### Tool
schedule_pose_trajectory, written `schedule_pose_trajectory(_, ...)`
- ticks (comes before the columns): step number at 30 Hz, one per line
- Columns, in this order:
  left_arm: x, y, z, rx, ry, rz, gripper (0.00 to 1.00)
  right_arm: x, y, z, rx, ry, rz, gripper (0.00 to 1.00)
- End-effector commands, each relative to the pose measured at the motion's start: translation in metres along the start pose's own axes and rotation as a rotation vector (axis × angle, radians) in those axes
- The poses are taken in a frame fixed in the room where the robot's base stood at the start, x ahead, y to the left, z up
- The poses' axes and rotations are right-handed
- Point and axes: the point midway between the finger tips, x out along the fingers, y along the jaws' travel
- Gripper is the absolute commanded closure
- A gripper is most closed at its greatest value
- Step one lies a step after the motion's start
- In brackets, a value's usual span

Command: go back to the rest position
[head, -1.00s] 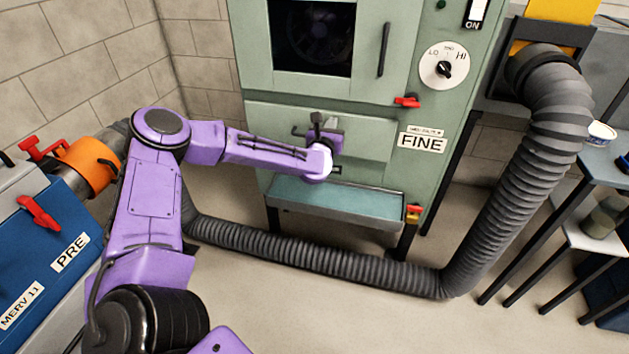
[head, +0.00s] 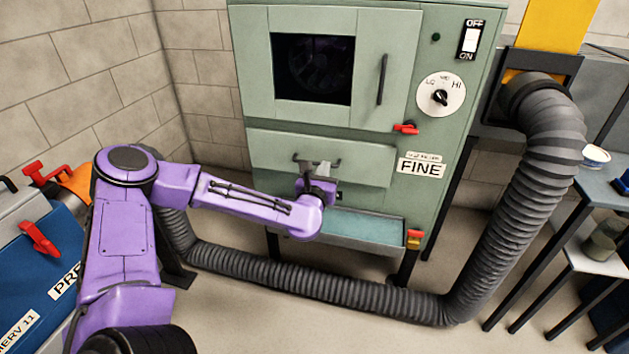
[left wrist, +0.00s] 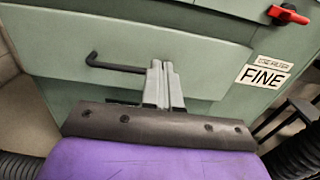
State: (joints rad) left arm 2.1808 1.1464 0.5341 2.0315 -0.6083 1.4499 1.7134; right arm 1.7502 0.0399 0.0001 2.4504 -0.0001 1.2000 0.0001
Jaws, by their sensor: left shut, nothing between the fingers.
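My left gripper (head: 316,168) is shut and empty. In the head view it is in front of the lower panel of the green cabinet (head: 265,150), with its fingers pointing at the panel. In the left wrist view the two grey fingers (left wrist: 163,84) are together, and a black bar handle (left wrist: 115,67) on the panel is just left of them. I cannot tell whether the fingers touch the panel. My right gripper is not in view.
A ribbed grey hose (head: 330,289) runs along the floor and up the cabinet's right side. A teal tray (head: 360,227) juts out below the panel. A blue unit (head: 45,262) labelled PRE is at the left. A table (head: 608,172) with a white bowl (head: 596,155) stands at the right.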

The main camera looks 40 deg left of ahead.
Motion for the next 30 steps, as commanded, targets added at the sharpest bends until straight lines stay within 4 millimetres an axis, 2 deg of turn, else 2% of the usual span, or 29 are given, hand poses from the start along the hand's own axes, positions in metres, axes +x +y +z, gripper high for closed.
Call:
schedule_pose_trajectory(3,-0.024,-0.001,0.000,-0.002,0.002,-0.002,1.00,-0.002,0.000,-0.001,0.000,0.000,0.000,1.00)
schedule_pose_trajectory(7,-0.038,-0.001,-0.001,0.000,0.002,-0.001,1.00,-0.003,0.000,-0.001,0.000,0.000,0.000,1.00)
schedule_pose_trajectory(16,-0.041,-0.001,-0.002,0.032,0.003,-0.002,1.00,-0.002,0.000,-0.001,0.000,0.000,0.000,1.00)
schedule_pose_trajectory(20,-0.043,-0.005,-0.009,0.275,0.036,-0.026,1.00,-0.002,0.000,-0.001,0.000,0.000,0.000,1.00)
schedule_pose_trajectory(23,-0.060,-0.021,-0.041,0.617,0.132,-0.122,1.00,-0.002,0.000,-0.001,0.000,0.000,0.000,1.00)
schedule_pose_trajectory(26,-0.098,-0.049,-0.098,1.035,0.231,-0.327,1.00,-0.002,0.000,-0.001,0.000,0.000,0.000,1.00)
schedule_pose_trajectory(29,-0.147,-0.061,-0.158,1.415,0.297,-0.566,1.00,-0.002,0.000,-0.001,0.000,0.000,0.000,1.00)
schedule_pose_trajectory(30,-0.171,-0.061,-0.182,1.564,0.317,-0.673,1.00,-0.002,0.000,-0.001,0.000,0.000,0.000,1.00)
